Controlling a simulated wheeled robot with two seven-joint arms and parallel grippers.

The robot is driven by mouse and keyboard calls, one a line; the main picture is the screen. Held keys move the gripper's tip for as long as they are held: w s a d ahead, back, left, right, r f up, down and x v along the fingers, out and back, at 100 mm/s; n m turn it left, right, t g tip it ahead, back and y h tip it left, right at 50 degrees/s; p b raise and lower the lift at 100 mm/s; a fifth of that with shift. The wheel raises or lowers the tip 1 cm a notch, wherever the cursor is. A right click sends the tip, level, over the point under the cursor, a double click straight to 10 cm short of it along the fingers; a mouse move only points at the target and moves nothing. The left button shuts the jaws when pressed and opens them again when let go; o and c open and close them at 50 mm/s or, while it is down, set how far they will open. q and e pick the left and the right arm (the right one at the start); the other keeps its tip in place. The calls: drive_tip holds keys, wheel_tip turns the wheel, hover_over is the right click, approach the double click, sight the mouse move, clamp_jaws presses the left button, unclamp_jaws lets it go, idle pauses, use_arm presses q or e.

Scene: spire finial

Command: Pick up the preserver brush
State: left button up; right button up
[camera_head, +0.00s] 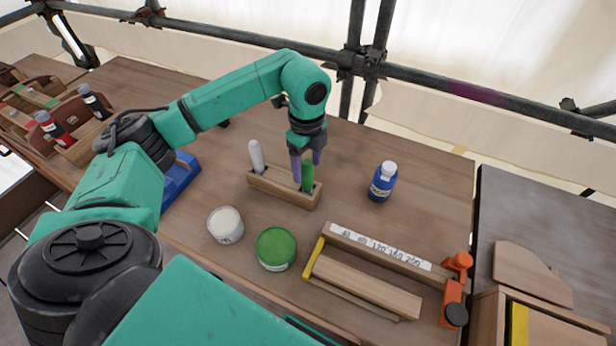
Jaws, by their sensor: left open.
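A green-handled brush (307,178) stands upright in the right end of a wooden holder (275,190) mid-table; it looks like the preserver brush, matching the green tin (276,248) in front. A white-grey-handled brush (256,156) stands in the holder's left end. My left gripper (306,170) points down over the green brush with its purple fingers open. The handle shows at the fingers, with its top hidden by them; I cannot tell whether they touch it. My right gripper is not in view.
A white tin (226,225) stands left of the green tin. A blue bottle (383,182) stands right of the holder. A wooden rack with numbered labels (380,246) and an orange clamp (454,292) lie at front right. Bare table lies between bottle and holder.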

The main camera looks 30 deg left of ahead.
use_arm(q)
wheel_tip(320, 180, down, 4)
drive_tip(key=shift+w+r+p, duration=0.1)
drive_tip(key=shift+p, duration=0.6)
clamp_jaws()
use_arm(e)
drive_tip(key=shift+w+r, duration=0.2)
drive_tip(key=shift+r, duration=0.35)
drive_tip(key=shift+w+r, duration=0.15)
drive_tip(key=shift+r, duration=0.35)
use_arm(q)
drive_tip(key=shift+w+r+b, duration=0.1)
drive_tip(key=shift+r+b, duration=0.25)
drive_tip(key=shift+r, duration=0.1)
wheel_tip(320, 180, up, 12)
drive_tip(key=b, duration=0.2)
drive_tip(key=shift+f+b, duration=0.2)
drive_tip(key=shift+b, duration=0.2)
wheel_tip(320, 180, up, 7)
drive_tip(key=p, duration=0.2)
hover_over(307, 175)
drive_tip(key=w, duration=0.2)
drive_tip(key=shift+s+a+r, duration=0.15)
drive_tip(key=shift+s+a, duration=0.2)
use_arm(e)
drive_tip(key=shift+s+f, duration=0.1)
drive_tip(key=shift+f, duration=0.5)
